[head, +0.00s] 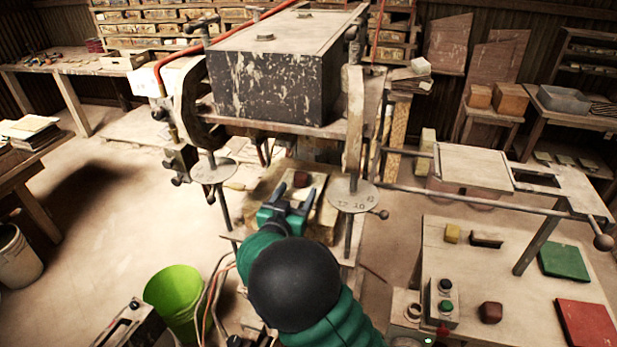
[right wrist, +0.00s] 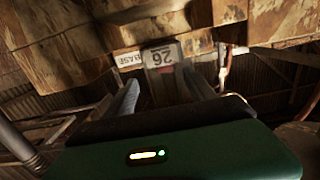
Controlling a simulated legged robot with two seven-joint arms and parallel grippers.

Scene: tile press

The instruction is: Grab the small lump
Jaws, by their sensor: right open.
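A small reddish-brown lump (head: 301,179) sits on the bed of the press, under the big dark block. A second lump of like colour (head: 490,312) lies on the right-hand table. My right gripper (head: 289,207) reaches in under the press, just short of the first lump in the picture; it looks empty. In the right wrist view its two fingers (right wrist: 163,94) stand apart, with a plate marked 26 (right wrist: 163,55) beyond them. My left gripper is not in view.
The dark press block (head: 265,85) hangs above my right gripper, with round numbered discs (head: 354,196) and rods at the sides. The right-hand table holds a button box (head: 443,302), a green tile (head: 564,262) and a red tile (head: 586,322). A green bucket (head: 174,294) stands at lower left.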

